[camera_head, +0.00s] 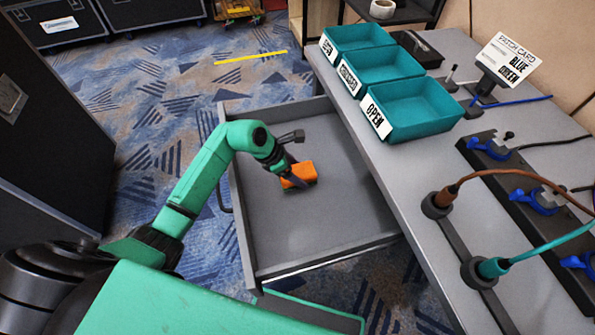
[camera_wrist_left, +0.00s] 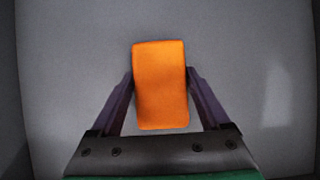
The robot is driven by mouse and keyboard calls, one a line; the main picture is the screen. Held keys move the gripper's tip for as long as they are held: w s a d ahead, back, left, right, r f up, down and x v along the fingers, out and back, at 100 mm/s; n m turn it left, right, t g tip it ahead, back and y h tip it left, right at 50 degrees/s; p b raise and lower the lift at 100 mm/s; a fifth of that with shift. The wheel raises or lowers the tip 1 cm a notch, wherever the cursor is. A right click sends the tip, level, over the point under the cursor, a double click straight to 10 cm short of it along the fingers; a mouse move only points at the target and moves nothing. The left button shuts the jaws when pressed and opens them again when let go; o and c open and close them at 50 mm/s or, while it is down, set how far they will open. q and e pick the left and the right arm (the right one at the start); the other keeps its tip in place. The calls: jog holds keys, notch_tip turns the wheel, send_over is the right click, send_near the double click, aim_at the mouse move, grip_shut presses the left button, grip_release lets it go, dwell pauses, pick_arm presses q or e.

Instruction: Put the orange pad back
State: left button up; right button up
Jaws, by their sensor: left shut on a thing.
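The orange pad (camera_head: 301,172) is a small block inside the open grey drawer (camera_head: 305,228). My left gripper (camera_head: 288,176) is shut on the pad, with one finger on each side of it. In the left wrist view the pad (camera_wrist_left: 160,85) sits upright between the two dark fingers, over the drawer's grey floor (camera_wrist_left: 70,70). I cannot tell whether the pad touches the drawer floor. My right gripper is not in view.
Three teal bins (camera_head: 412,107) with labels stand on the grey bench (camera_head: 412,168) above the drawer. Blue clips and cables (camera_head: 535,200) fill the bench's right side. The rest of the drawer looks empty.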

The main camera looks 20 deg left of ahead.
pick_arm(q)
jog(key=shift+f, duration=0.2)
jog(key=o, duration=1.2)
jog(key=shift+r, duration=0.1)
jog(key=shift+c, duration=0.2)
jog(key=shift+r, duration=0.1)
jog(key=shift+a+r, duration=0.1)
jog(key=shift+r, duration=0.15)
jog(key=v, duration=1.1)
jog(key=shift+r+p, duration=0.2)
jog(key=shift+p, duration=0.1)
jog(key=shift+s+a, duration=0.1)
jog(key=shift+s, duration=0.1)
